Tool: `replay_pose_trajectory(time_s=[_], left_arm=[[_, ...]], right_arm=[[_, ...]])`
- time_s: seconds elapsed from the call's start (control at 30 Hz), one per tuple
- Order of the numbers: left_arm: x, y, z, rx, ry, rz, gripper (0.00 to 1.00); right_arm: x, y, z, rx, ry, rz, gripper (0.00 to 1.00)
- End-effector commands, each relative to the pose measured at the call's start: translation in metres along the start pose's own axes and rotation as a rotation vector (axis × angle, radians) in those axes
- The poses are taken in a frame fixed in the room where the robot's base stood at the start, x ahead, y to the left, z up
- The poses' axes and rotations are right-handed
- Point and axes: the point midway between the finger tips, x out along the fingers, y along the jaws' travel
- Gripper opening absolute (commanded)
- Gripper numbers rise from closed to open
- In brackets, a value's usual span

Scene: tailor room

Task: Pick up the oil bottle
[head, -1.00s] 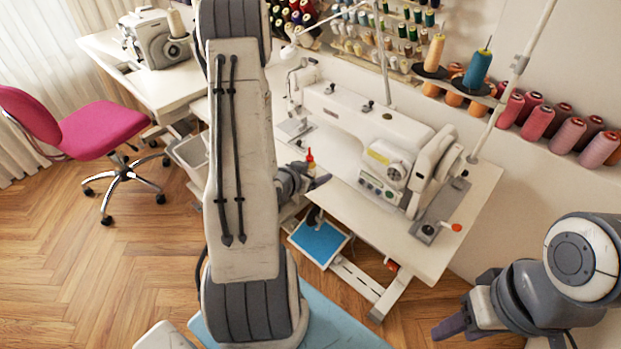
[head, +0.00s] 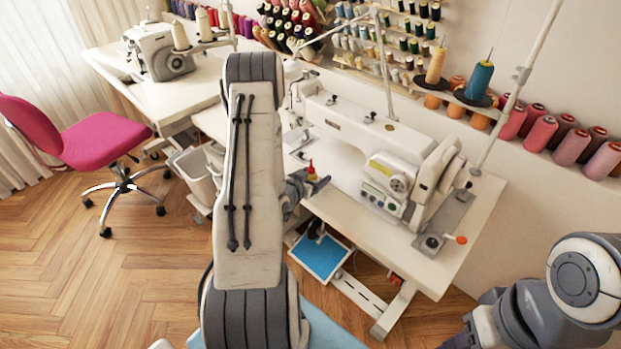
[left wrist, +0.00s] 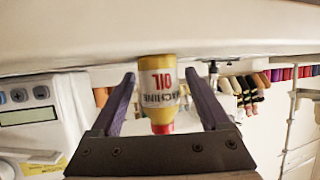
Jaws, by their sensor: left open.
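The oil bottle (left wrist: 158,95) is white and yellow with a red cap, labelled MACHINE OIL; it appears upside down in the left wrist view. It stands between the two spread purple fingers of my left gripper (left wrist: 158,82), with a gap visible on each side. In the head view only the bottle's red top (head: 311,170) shows clearly, above my left gripper (head: 316,186) at the front edge of the sewing table (head: 345,225). My left arm hides part of this area. My right gripper (head: 458,341) is at the bottom right, mostly cut off by the frame.
A white sewing machine (head: 365,140) stands on the table to the right of the bottle. Thread cones (head: 540,129) line the shelf behind. A pink chair (head: 95,140) and a second machine (head: 158,52) are at left. The wood floor at lower left is clear.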

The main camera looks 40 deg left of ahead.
Motion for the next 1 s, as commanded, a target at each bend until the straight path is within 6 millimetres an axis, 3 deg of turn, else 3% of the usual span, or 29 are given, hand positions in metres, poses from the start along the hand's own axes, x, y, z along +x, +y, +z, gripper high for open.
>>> replay_pose_trajectory(time_s=[0.3,0.33,0.53,0.83,1.0], left_arm=[[0.009,0.0,0.0,-0.001,-0.001,-0.001,0.8],[0.009,0.0,0.0,-0.001,-0.001,-0.001,0.76],[0.009,0.0,0.0,-0.001,0.0,-0.001,0.0],[0.008,0.0,-0.002,0.0,0.0,-0.001,0.0],[0.003,0.0,-0.014,0.0,0.003,-0.001,0.0]], right_arm=[[-0.001,0.0,0.0,0.0,0.0,0.0,0.48],[-0.001,0.0,0.0,0.0,0.0,0.0,0.48],[-0.001,0.0,0.0,0.0,0.0,0.0,0.48],[-0.001,0.0,0.0,0.0,0.0,0.0,0.48],[-0.001,0.0,0.0,0.0,0.0,0.0,0.48]])
